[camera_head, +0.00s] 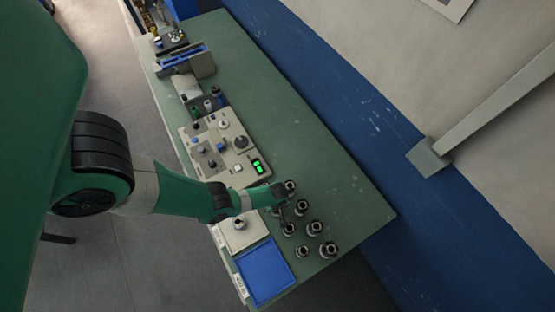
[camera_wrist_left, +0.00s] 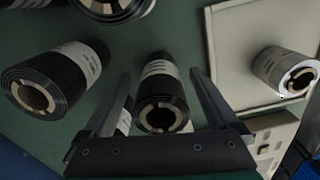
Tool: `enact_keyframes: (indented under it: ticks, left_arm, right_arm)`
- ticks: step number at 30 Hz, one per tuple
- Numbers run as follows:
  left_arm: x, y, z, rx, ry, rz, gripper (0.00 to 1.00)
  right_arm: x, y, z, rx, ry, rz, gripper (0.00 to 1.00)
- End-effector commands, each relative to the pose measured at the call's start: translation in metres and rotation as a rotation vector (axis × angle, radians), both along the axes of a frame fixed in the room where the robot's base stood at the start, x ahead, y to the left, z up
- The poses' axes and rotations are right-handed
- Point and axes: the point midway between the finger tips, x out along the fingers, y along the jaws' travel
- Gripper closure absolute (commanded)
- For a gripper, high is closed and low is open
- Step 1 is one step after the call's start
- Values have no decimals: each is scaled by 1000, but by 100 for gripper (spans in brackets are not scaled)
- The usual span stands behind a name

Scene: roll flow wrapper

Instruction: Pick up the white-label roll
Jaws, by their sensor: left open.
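Several dark rolls with pale label bands and hollow cores stand on the green table. One dark roll with a white label band (camera_wrist_left: 160,100) shows between the fingers of my left gripper (camera_wrist_left: 160,75) in the left wrist view. The gripper is open, with one finger on each side of the roll; contact is not clear. In the head view my left gripper (camera_head: 281,198) is among the rolls, partly covering them. I cannot tell which roll is the named white-label one. My right gripper is out of view.
Neighbouring rolls (camera_wrist_left: 45,85) (camera_head: 328,249) stand close by. A roll (camera_wrist_left: 287,72) sits on a white tray (camera_wrist_left: 228,60). A blue tray (camera_head: 265,272) lies at the table's near end, and a control panel (camera_head: 218,145) is beyond. The table's right side is clear.

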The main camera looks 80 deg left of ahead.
Motion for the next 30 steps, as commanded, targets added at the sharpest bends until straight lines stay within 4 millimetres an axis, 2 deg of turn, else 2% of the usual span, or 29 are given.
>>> enact_keyframes:
  ticks: [1,2,10,25,26,30]
  left_arm:
    - [0,0,-17,0,0,1,6]
    - [0,0,-19,0,0,1,6]
    - [0,0,-18,0,-1,1,6]
    - [0,0,-18,0,0,0,96]
    - [0,0,-18,0,0,0,100]
    - [0,0,-18,0,-1,0,100]
  right_arm:
    - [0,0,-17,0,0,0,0]
    - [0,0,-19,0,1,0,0]
    - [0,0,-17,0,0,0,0]
    - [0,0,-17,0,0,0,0]
    - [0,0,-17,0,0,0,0]
    - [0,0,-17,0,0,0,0]
